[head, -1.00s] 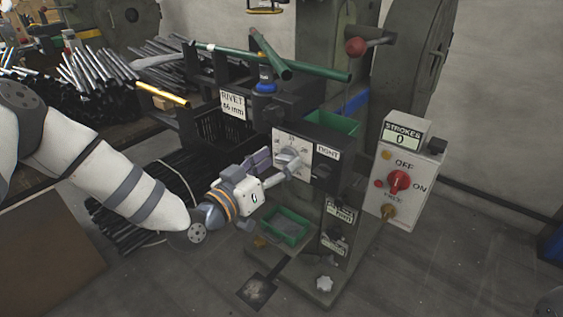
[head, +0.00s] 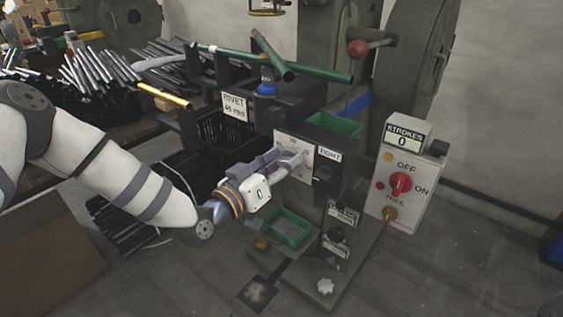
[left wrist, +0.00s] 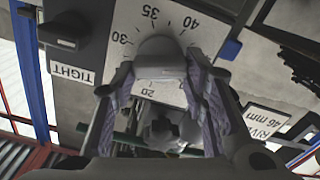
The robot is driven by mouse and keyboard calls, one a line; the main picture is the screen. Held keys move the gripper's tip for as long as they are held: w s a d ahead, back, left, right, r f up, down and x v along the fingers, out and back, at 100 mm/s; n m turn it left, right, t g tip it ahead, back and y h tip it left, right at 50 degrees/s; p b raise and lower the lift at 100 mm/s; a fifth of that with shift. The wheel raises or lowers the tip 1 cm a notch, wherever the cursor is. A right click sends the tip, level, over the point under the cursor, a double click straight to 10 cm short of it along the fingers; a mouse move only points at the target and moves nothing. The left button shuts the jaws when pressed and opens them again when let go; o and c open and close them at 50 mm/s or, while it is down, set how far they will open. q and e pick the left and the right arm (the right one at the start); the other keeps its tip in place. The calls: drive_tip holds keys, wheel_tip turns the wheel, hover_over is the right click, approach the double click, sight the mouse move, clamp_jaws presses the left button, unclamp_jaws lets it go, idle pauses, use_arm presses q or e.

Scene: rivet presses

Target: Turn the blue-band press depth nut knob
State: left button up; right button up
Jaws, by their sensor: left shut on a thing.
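The press's depth nut knob is a pale grey knob (head: 293,157) on a white dial plate (head: 284,140) at the middle of the head view. A blue band (head: 265,88) shows on the press above it. In the left wrist view the knob (left wrist: 160,48) sits between my two finger pads, below the 35 mark of the dial plate (left wrist: 122,20). My left gripper (head: 284,163) is shut on the knob, reaching in from the left. It also shows in the left wrist view (left wrist: 160,75). The fingers partly hide the dial's lower numbers. My right gripper is not in view.
A TIGHT label (head: 329,153) and black knob (head: 323,174) sit right of the dial. A stroke counter box (head: 408,170) with a red switch stands further right. A green tray (head: 287,228) lies below, and green rods (head: 310,70) cross above.

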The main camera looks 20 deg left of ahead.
use_arm(q)
drive_tip(key=shift+f+n, duration=0.15)
drive_tip(key=shift+n, duration=2.15)
drive_tip(key=o, duration=1.2)
drive_tip(key=shift+c, duration=0.2)
drive_tip(key=shift+a, duration=0.1)
drive_tip(key=v, duration=1.2)
